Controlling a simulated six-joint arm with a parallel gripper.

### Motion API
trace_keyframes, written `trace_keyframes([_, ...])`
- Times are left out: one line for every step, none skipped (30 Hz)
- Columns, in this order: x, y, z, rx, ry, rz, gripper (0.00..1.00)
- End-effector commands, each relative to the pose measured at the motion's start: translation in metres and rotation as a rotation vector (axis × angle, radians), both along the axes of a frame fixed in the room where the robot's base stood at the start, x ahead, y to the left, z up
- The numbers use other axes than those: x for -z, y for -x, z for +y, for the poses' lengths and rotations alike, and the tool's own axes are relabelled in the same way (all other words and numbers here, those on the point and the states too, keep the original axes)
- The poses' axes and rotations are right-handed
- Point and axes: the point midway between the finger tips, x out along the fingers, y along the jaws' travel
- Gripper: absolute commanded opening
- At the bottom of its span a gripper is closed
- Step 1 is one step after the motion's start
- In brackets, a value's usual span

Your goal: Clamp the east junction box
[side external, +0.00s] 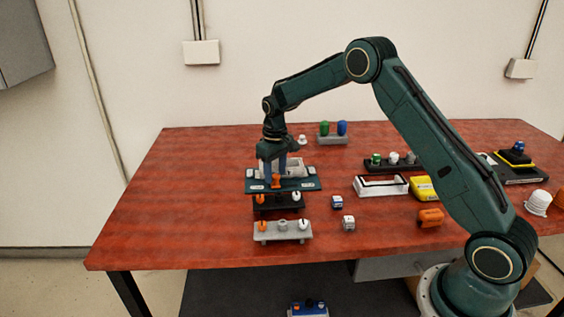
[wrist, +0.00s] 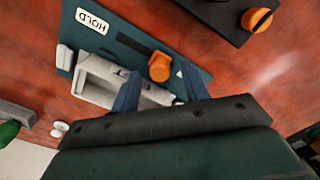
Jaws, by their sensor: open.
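A teal plate (side external: 308,185) lies on the red table and carries a pale grey open box (side external: 303,164), an orange knob (side external: 276,181) and small white labels. In the wrist view the plate (wrist: 190,62) shows a HOLD label (wrist: 92,21), the grey box (wrist: 95,75) and the orange knob (wrist: 160,67). My gripper (side external: 274,172) is low over the plate. Its two blue fingers (wrist: 160,73) are open, one on either side of the orange knob; contact is unclear. The fingers hide part of the box. No marking shows which box is called east.
In front of the plate stand a black knob panel (side external: 280,207) and a grey knob panel (side external: 283,236). Two small blocks (side external: 337,202) (side external: 348,222) sit to the right. A grey holder with green and blue knobs (side external: 332,138) stands behind. The table's left side is clear.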

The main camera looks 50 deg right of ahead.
Motion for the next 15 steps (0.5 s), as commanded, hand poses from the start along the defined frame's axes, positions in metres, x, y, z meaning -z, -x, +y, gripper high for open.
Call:
trace_keyframes([0.0018, 0.0002, 0.0, 0.0, 0.0, 0.001, 0.45])
trace_keyframes([0.0023, 0.0002, 0.0, 0.0, 0.0, 0.001, 0.45])
trace_keyframes([0.0027, 0.0002, 0.0, 0.0, 0.0, 0.001, 0.45])
trace_keyframes([0.0028, 0.0002, 0.0, 0.0, 0.0, 0.001, 0.45])
trace_keyframes([0.0029, 0.0002, 0.0, 0.0, 0.0, 0.001, 0.45])
trace_keyframes([0.0028, 0.0002, 0.0, 0.0, 0.0, 0.001, 0.45])
trace_keyframes([0.0027, 0.0002, 0.0, 0.0, 0.0, 0.001, 0.45])
trace_keyframes([0.0027, 0.0002, 0.0, 0.0, 0.0, 0.001, 0.45])
trace_keyframes([0.0026, 0.0001, 0.0, 0.0, 0.0, 0.001, 0.45])
trace_keyframes([0.0026, 0.0001, 0.0, 0.0, 0.0, 0.001, 0.43])
trace_keyframes([0.0025, 0.0001, 0.0, 0.0, 0.0, 0.0, 0.38])
trace_keyframes([0.0025, 0.0001, 0.0, 0.0, 0.0, 0.0, 0.3])
trace_keyframes([0.0025, 0.0001, 0.0, 0.0, 0.0, 0.0, 0.24])
trace_keyframes([0.0024, 0.0001, 0.0, 0.0, 0.0, 0.0, 0.18])
trace_keyframes([0.0024, 0.0001, 0.0001, 0.0, 0.0, 0.0, 0.1])
